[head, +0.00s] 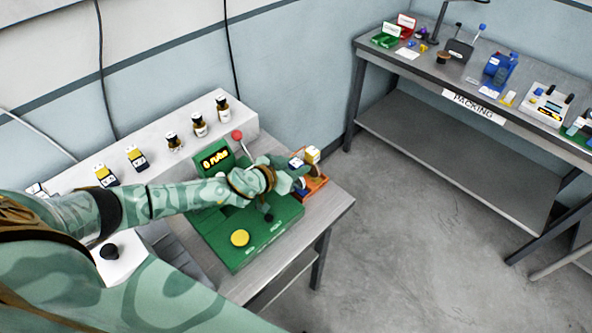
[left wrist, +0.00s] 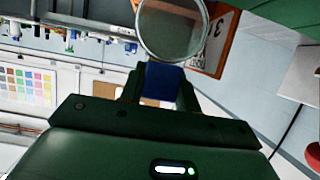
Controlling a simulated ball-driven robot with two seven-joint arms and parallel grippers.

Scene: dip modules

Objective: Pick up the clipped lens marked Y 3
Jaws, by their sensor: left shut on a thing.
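My left gripper (head: 297,181) reaches over the right end of the bench, at the orange tray (head: 316,188). In the left wrist view its two fingers (left wrist: 160,88) are shut on the blue clip of a round clear lens (left wrist: 172,26). The lens stands out beyond the fingertips, with its rim whole in outline except at the picture's top edge. An orange-edged white label (left wrist: 216,48) with a dark 3 shows behind it. I cannot read a mark on the lens itself. My right gripper is out of view.
A green device (head: 262,243) with a yellow button and a lit display sits under my left arm. A red-knobbed lever (head: 237,135) stands beside the gripper. Small bottles (head: 198,124) line the ledge behind. A packing table (head: 440,72) stands across open floor.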

